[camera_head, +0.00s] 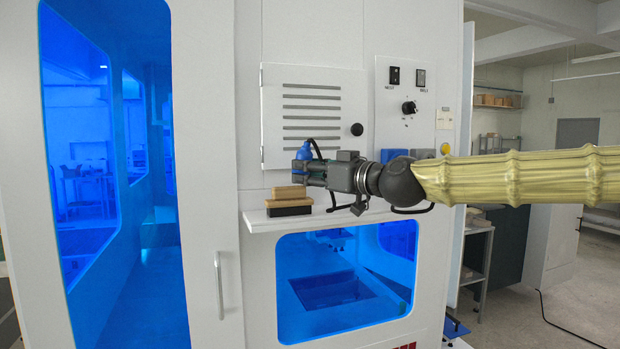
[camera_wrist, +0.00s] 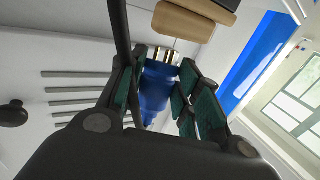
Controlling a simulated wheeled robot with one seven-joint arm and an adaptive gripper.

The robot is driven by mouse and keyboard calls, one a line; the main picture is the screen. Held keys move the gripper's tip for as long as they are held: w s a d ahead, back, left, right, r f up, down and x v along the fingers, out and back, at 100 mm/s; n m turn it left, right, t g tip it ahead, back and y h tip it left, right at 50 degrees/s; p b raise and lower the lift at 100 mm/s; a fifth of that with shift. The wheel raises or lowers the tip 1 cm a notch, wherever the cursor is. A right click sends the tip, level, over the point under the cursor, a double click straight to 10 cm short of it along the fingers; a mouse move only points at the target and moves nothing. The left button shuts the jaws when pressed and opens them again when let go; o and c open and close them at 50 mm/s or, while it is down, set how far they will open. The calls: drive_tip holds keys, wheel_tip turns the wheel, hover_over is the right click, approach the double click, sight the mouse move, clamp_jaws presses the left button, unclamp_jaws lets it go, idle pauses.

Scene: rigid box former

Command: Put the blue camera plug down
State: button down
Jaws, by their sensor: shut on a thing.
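The blue camera plug (camera_head: 305,151) is held at the end of my gripper (camera_head: 304,172), above the left end of the small white shelf. In the wrist view the blue plug (camera_wrist: 156,88) sits between the two green-padded fingers of my gripper (camera_wrist: 160,80), with its metal prongs showing at the far end. My gripper is shut on it. A black cable runs from the plug in the head view. The plug is clear of the shelf.
The white shelf (camera_head: 345,216) juts from the machine front. A wooden-topped block with a dark base (camera_head: 289,203) stands on its left end, just below my gripper; it also shows in the wrist view (camera_wrist: 184,22). A slotted panel (camera_head: 318,105) with a black knob (camera_head: 357,129) lies behind. The shelf's right part looks clear.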

wheel_tip(320, 180, down, 2)
drive_tip(key=shift+w+d+f+p, duration=0.1)
drive_tip(key=shift+p, duration=0.4)
drive_tip(key=shift+f+b, duration=0.15)
drive_tip(key=shift+b, duration=0.15)
drive_tip(key=c, duration=1)
unclamp_jaws()
